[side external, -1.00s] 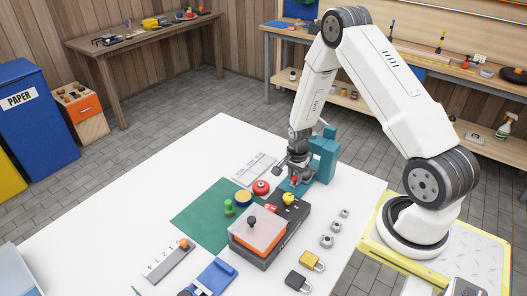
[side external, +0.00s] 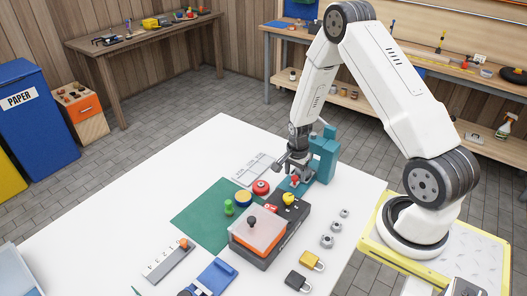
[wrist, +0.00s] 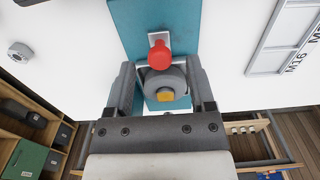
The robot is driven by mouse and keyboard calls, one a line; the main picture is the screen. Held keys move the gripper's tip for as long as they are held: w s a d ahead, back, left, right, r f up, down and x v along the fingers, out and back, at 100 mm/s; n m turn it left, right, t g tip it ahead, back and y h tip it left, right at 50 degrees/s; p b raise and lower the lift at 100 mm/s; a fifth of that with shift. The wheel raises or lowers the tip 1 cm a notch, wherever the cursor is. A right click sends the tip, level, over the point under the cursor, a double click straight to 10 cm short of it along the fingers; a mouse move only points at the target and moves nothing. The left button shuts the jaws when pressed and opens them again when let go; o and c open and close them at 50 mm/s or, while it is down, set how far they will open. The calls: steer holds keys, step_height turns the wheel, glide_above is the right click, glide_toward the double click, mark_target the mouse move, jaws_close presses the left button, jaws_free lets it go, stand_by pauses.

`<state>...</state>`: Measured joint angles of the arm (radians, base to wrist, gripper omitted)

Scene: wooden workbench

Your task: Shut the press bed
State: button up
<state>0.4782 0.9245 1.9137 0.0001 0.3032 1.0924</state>
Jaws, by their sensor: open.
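The teal press (side external: 325,158) stands at the far right edge of the white table, with its base (side external: 297,187) reaching toward the front. In the wrist view its teal surface (wrist: 128,22) runs up the middle. A red knob (wrist: 159,55) on a small pale plate sits just beyond my fingertips. A round grey part with a yellow square (wrist: 166,92) lies between the fingers. My gripper (wrist: 160,75) is open, with one finger on each side of that part; contact is not clear. In the side view my gripper (side external: 292,167) is low beside the press and partly hides its bed.
A black box (side external: 290,208) with a yellow knob stands just in front of the press. The table's left side is largely clear.

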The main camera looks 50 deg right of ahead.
steer(key=shift+r, duration=3.25)
steer(key=c, duration=0.7)
steer(key=shift+w+a+n, duration=0.1)
steer(key=shift+n, duration=0.2)
jaws_close()
steer(key=w+a+r+n+h, duration=0.1)
steer(key=a+n, duration=0.3)
steer(key=n, duration=1.1)
steer(key=w+a+r+n+g+h, duration=0.1)
steer(key=w+a+r+n+h, duration=0.1)
steer(key=n, duration=1.3)
steer(key=w+a, duration=0.1)
steer(key=a, duration=0.1)
steer(key=shift+w+a+g, duration=0.25)
steer(key=shift+a+g, duration=0.05)
steer(key=shift+a, duration=0.05)
